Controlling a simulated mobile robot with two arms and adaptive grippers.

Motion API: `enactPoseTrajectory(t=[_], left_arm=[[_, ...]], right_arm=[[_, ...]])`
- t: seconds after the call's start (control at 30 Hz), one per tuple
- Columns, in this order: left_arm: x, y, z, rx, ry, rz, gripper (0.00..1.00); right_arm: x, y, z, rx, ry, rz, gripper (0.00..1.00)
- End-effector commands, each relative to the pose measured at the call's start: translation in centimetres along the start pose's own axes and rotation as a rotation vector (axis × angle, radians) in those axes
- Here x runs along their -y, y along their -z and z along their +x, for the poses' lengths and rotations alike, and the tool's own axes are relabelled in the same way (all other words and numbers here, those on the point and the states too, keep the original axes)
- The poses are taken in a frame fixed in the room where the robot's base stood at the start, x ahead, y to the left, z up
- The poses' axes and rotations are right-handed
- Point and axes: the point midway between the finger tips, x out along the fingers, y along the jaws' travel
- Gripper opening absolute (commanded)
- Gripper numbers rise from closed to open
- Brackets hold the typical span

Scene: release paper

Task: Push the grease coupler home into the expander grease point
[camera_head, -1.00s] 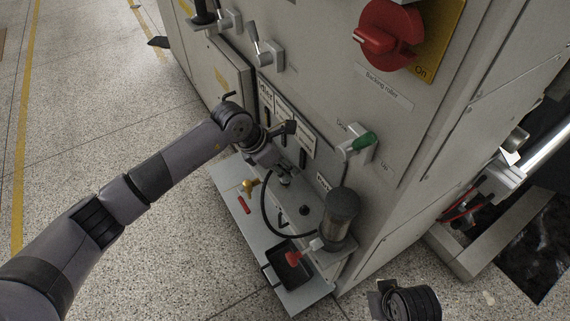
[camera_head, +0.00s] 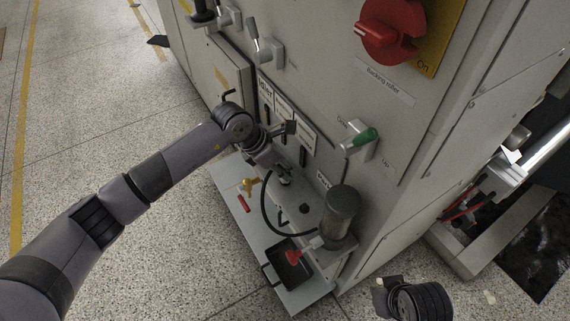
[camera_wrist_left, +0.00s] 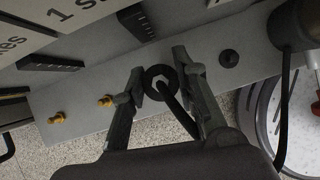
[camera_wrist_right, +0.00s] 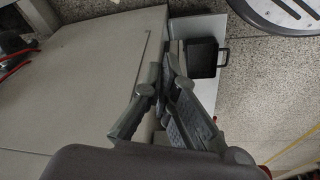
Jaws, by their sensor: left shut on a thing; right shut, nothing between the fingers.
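My left gripper (camera_head: 277,168) is shut on the grease coupler (camera_head: 284,180), just above the grey shelf at the machine's foot. In the left wrist view, the fingers (camera_wrist_left: 163,84) stand on both sides of the coupler, a dark ring with a pale centre (camera_wrist_left: 159,77). A black hose (camera_head: 270,215) loops from it to the dark grease cylinder (camera_head: 341,212). The grease point under the coupler is hidden, so I cannot tell how deep the coupler sits. My right gripper (camera_wrist_right: 160,92) is shut and empty beside the machine; its wrist shows at the head view's lower edge.
The machine panel, with a green-tipped lever (camera_head: 364,137), rises close behind. The floor at left is open.

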Motion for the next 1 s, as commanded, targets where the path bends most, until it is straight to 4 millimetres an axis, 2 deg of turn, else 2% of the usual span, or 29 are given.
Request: enactPoseTrajectory(t=[0.77,0.8,1.0], left_arm=[[0.0,0.3,0.6,0.001,-0.001,0.0,0.0],[0.0,0.3,0.6,0.001,-0.001,0.0,0.28],[0.0,0.3,0.6,0.001,0.0,0.0,0.41]], right_arm=[[0.0,-0.2,-1.8,-0.003,-0.001,0.002,0.0],[0.0,-0.2,-2.0,-0.005,-0.001,0.002,0.0],[0.0,-0.2,-2.2,-0.006,-0.001,0.001,0.0]])
